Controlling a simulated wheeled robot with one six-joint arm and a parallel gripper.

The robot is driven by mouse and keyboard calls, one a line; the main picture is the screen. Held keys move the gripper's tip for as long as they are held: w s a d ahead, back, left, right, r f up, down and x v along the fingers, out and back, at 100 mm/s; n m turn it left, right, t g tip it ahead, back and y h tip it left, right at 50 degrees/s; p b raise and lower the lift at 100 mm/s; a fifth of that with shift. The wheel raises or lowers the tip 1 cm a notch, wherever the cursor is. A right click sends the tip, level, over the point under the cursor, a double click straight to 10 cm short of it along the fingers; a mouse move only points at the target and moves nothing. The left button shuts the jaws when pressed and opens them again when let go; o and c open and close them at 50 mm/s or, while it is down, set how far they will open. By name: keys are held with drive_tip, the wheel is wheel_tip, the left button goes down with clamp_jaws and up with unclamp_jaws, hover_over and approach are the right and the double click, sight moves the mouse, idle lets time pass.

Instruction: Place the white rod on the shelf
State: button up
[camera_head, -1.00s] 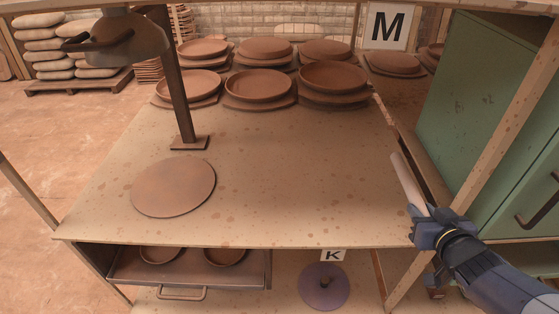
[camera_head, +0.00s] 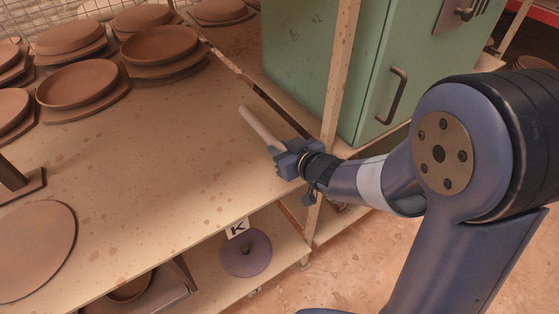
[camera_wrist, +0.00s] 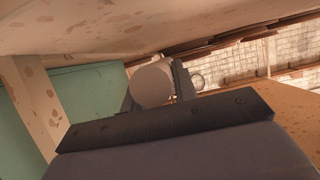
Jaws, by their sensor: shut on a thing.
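My gripper (camera_head: 292,158) is shut on the white rod (camera_head: 260,126), a pale, slim cylinder. The rod points up and to the left from the jaws, over the right part of the wooden shelf top (camera_head: 160,150). I cannot tell whether the rod touches the surface. In the wrist view the round end of the rod (camera_wrist: 152,84) shows between the dark jaws (camera_wrist: 155,95).
Several clay dishes (camera_head: 75,84) stand on boards at the back left. A round flat board (camera_head: 32,250) lies at the front left. A wooden post (camera_head: 340,70) and a green cabinet (camera_head: 300,45) stand close to my arm. The middle of the top is clear.

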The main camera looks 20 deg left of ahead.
drive_tip(key=shift+f+b, duration=0.4)
drive_tip(key=shift+f, duration=1.45)
drive_tip(key=shift+f, duration=0.2)
drive_tip(key=o, duration=1.1)
drive_tip(key=shift+c, duration=0.2)
drive_tip(key=shift+r, duration=0.1)
drive_tip(key=shift+r, duration=0.2)
drive_tip(key=p+v, duration=0.1)
drive_tip(key=v, duration=1.1)
drive_tip(key=shift+f, duration=0.2)
